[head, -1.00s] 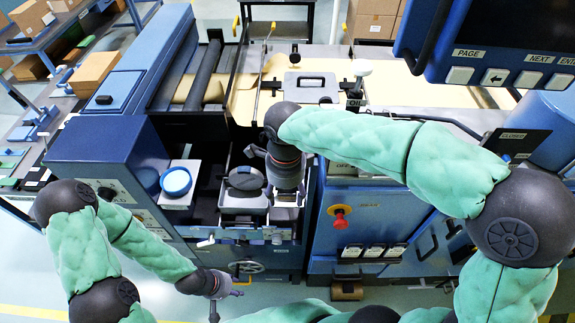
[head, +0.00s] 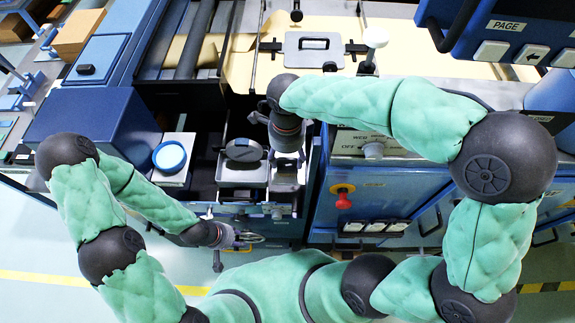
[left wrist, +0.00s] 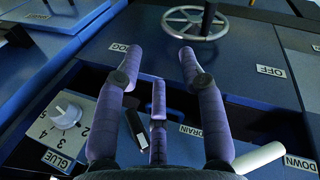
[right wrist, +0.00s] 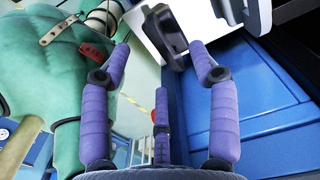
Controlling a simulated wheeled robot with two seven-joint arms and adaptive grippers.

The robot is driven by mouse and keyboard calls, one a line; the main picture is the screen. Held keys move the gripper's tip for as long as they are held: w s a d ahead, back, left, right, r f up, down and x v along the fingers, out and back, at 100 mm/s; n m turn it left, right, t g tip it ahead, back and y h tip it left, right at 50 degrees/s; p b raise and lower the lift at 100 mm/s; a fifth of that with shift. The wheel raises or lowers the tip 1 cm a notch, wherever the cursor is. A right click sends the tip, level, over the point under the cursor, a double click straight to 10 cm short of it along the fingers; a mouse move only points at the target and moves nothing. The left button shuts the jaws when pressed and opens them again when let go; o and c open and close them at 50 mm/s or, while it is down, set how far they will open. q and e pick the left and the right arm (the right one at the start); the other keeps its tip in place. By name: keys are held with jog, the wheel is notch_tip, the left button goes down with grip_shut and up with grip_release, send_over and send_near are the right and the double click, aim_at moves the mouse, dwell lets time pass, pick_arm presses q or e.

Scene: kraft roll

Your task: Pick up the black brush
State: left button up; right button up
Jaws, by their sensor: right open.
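What looks like the black brush, a dark rounded object (head: 243,150), lies on a small silver tray (head: 240,193) in the machine's front bay. In the right wrist view a black handle-like piece (right wrist: 167,32) shows at the top, beyond the fingertips; it may be the same brush. My right gripper (head: 283,160) hangs just right of the tray, open and empty; its spread fingers show in the right wrist view (right wrist: 160,52). My left gripper (head: 245,238) is low at the machine's front, open and empty. Its spread fingers show in the left wrist view (left wrist: 162,55).
A red knob (head: 343,201) sits on the right front panel. A handwheel (left wrist: 196,22) and a white glue dial (left wrist: 66,117) face my left gripper. A flat handled plate (head: 313,50) lies behind.

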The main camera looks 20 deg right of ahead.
aim_at(287, 162)
jog(key=f, duration=0.4)
jog(key=shift+w+d+f, duration=0.1)
jog(key=shift+w+f, duration=0.1)
grip_shut()
